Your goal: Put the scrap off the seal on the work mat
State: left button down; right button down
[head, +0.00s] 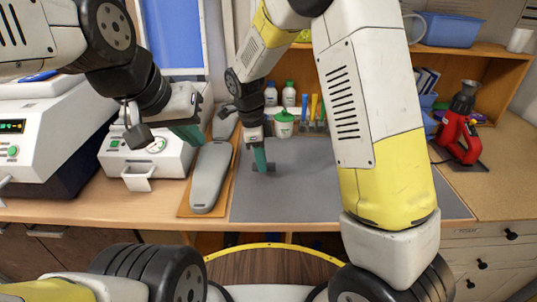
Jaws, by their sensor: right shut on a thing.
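My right gripper (260,160) points down over the left part of the grey work mat (310,205). Its green fingers are shut on a small dark grey piece, likely the scrap (270,168), which is at or very close to the mat surface; I cannot tell if it touches. My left gripper (190,134) hangs over the right side of the white machine (148,163), near the board's far end. One green finger is clear, and its opening cannot be made out. I cannot pick out the seal itself.
A long grey insole-shaped form (210,177) lies on an orange-brown board (187,208) left of the mat. Bottles (289,94), a green-lidded tub (284,124) and a pen holder stand behind the mat. A red device (458,138) stands right. My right arm covers the mat's right part.

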aim_at(268, 167)
jog(key=shift+w+d+f, duration=0.15)
jog(key=shift+w+d, duration=0.15)
jog(key=shift+d, duration=0.2)
jog(key=shift+w+d+f, duration=0.1)
jog(key=shift+w+d, duration=0.2)
jog(key=shift+d, duration=0.2)
jog(key=shift+f, duration=1.65)
jog(key=c, duration=1.2)
grip_release()
jog(key=shift+f, duration=0.1)
